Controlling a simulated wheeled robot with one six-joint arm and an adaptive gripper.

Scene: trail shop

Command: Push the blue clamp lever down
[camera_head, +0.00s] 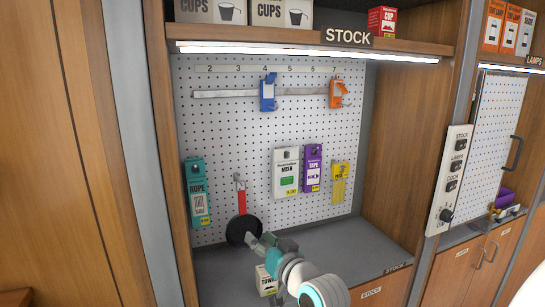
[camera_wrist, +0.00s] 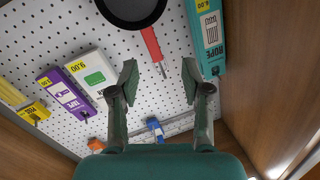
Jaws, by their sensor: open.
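The blue clamp (camera_head: 268,95) sits on the horizontal metal rail (camera_head: 300,92) high on the pegboard, under the number 4. Its lever (camera_head: 272,78) seems to stick up at the top, but it is small. In the wrist view the blue clamp (camera_wrist: 155,127) shows beyond my fingers, close to the gripper body. My gripper (camera_head: 257,240) is low in front of the pegboard, well below the clamp and beside a black pan. In the wrist view my gripper (camera_wrist: 160,76) has its two fingers wide apart with nothing between them.
An orange clamp (camera_head: 337,94) sits on the same rail to the right. A black pan (camera_head: 241,231) with a red handle hangs near my gripper. Rope (camera_head: 199,190), white (camera_head: 287,172), purple (camera_head: 313,168) and yellow (camera_head: 340,182) packs hang around. A lit shelf edge (camera_head: 310,50) is above.

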